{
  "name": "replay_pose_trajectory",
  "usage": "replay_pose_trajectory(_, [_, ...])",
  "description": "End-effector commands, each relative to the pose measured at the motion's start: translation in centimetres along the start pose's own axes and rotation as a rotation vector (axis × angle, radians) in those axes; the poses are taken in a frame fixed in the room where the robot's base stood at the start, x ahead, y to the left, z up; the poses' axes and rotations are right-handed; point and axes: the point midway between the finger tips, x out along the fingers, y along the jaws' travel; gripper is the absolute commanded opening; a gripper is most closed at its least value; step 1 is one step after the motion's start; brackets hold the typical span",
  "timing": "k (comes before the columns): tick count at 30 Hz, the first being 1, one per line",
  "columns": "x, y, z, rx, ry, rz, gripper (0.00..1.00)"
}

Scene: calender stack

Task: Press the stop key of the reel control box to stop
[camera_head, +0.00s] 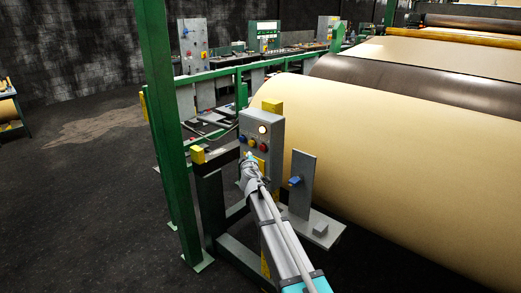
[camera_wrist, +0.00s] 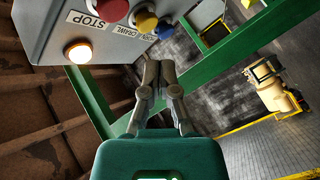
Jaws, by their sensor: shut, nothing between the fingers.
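The grey reel control box (camera_head: 276,128) stands beside the big paper roll, with a lit lamp (camera_head: 262,129) above a row of blue, yellow and red keys. The red key (camera_head: 263,147) is rightmost there; in the wrist view it (camera_wrist: 112,8) sits beside the STOP label (camera_wrist: 86,20). The yellow key (camera_wrist: 145,18), by a label reading CRAWL, and the blue key (camera_wrist: 165,30) are nearer the fingertips. My gripper (camera_wrist: 157,58) is shut and empty, its tips apart from the red key. In the head view my gripper (camera_head: 249,156) is just below the yellow key.
A green post (camera_head: 165,120) and green rail stand left of the box. The large cream roll (camera_head: 400,140) fills the right. A grey bracket (camera_head: 301,185) with a blue knob stands right of my arm. Open dark floor lies at the left.

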Motion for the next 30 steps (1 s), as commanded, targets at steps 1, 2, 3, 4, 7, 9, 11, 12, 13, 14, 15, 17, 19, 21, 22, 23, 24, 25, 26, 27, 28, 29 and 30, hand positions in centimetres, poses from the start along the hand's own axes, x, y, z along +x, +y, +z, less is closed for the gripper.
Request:
replay_pose_trajectory(1, [0.6,0.3,0.3,0.001,-0.001,0.001,0.0])
replay_pose_trajectory(2, [0.8,0.5,0.5,0.001,0.0,0.001,0.0])
replay_pose_trajectory(3, [1.1,0.7,0.7,0.001,0.0,0.001,0.0])
replay_pose_trajectory(4, [1.3,0.9,0.8,0.001,0.0,0.001,0.0])
replay_pose_trajectory(7, [2.0,1.4,1.4,0.001,-0.001,0.001,0.0])
replay_pose_trajectory(9, [2.4,1.7,1.7,0.0,-0.001,0.001,0.0])
replay_pose_trajectory(11, [2.7,1.9,1.9,0.001,-0.001,0.0,0.0])
replay_pose_trajectory(12, [2.8,2.0,2.0,0.001,-0.001,0.0,0.0])
replay_pose_trajectory(13, [2.9,2.1,2.1,0.001,-0.001,0.0,0.0])
replay_pose_trajectory(14, [3.0,2.2,2.2,0.0,0.0,0.0,0.0])
replay_pose_trajectory(15, [3.1,2.3,2.3,0.0,0.0,0.0,0.0])
replay_pose_trajectory(17, [3.2,2.4,2.4,0.0,-0.001,0.0,0.0])
replay_pose_trajectory(19, [3.3,2.4,2.5,0.001,-0.001,0.0,0.0])
replay_pose_trajectory(21, [3.3,2.5,2.5,0.001,-0.001,0.0,0.0])
replay_pose_trajectory(22, [3.3,2.5,2.5,0.001,-0.001,0.0,0.0])
replay_pose_trajectory(23, [3.3,2.5,2.5,0.001,-0.001,0.0,0.0])
replay_pose_trajectory(24, [3.3,2.5,2.5,0.001,-0.001,0.0,0.0])
replay_pose_trajectory(25, [3.3,2.5,2.5,0.001,-0.001,0.0,0.0])
replay_pose_trajectory(26, [3.3,2.5,2.5,0.001,-0.001,0.0,0.0])
replay_pose_trajectory(27, [3.3,2.5,2.5,0.001,-0.001,0.0,0.0])
replay_pose_trajectory(28, [3.3,2.5,2.5,0.001,-0.001,0.0,0.0])
replay_pose_trajectory(29, [3.3,2.5,2.5,0.001,-0.001,0.0,0.0])
replay_pose_trajectory(30, [3.3,2.5,2.5,0.001,-0.001,0.0,0.0])
